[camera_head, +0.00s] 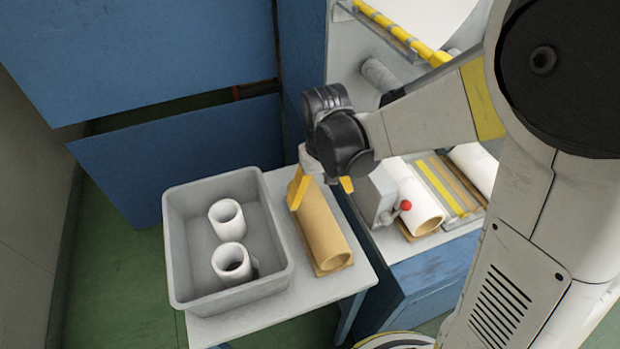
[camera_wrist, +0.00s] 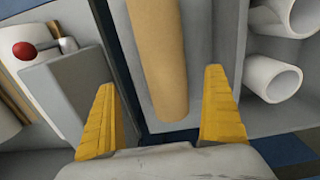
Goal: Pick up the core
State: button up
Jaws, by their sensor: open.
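The core (camera_head: 322,228) is a tan cardboard tube lying on the small white table, right of the grey bin. In the wrist view the core (camera_wrist: 159,60) runs from the top edge down between my fingers. My gripper (camera_head: 320,187) has yellow fingers, spread apart at the far end of the core. In the wrist view my gripper (camera_wrist: 167,85) is open, one finger on each side of the core with gaps on both sides. Nothing is held. Whether the fingertips are down at the core's height I cannot tell.
A grey bin (camera_head: 177,240) with two white rolls (camera_head: 227,219) stands left on the white table (camera_head: 310,291). The machine, with a red knob (camera_head: 405,205) and a white roll on a tan core (camera_head: 413,196), is close on the right. Blue panels (camera_head: 190,158) stand behind.

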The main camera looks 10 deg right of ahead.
aim_at(319, 209)
notch_tip(319, 209, down, 6)
jog(key=shift+r+b, duration=0.15)
jog(key=shift+b, duration=0.8)
jog(key=f, duration=0.1)
jog(key=f+b, duration=0.1)
jog(key=f, duration=0.1)
jog(key=f+b, duration=0.1)
jog(key=f, duration=0.1)
jog(key=shift+a+f, duration=0.15)
jog(key=shift+a, duration=0.2)
jog(key=shift+s, duration=0.1)
jog(key=shift+c, duration=0.3)
jog(key=c, duration=1.4)
